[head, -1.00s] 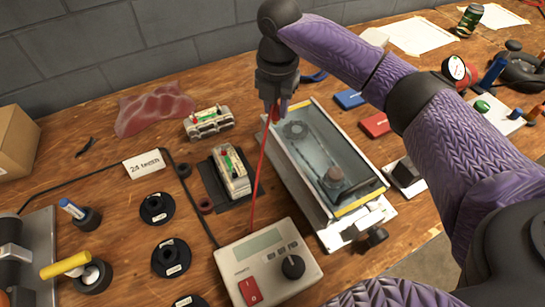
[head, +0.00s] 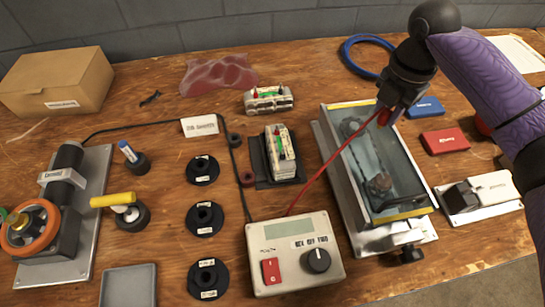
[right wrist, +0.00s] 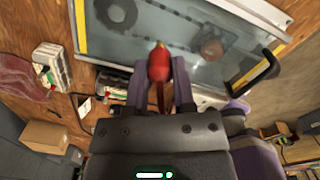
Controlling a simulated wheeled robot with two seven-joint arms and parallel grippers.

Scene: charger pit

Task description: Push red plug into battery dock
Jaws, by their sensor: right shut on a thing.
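My right gripper (head: 390,108) is shut on the red plug (right wrist: 159,64) and holds it above the right side of the glass-topped case. In the right wrist view the plug sits between the two fingers (right wrist: 160,86), its pale tip pointing away from the wrist. A red cable (head: 330,172) runs from the plug down to the grey charger box (head: 295,278). A pale battery pack (head: 285,160) with red and green details sits on a black dock plate (head: 259,165), left of the case and apart from the plug. My left gripper is not in view.
A second battery pack (head: 268,106) lies behind the dock. Black spools (head: 204,218) stand to the left. Red (head: 445,141) and blue (head: 425,107) boxes lie to the right.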

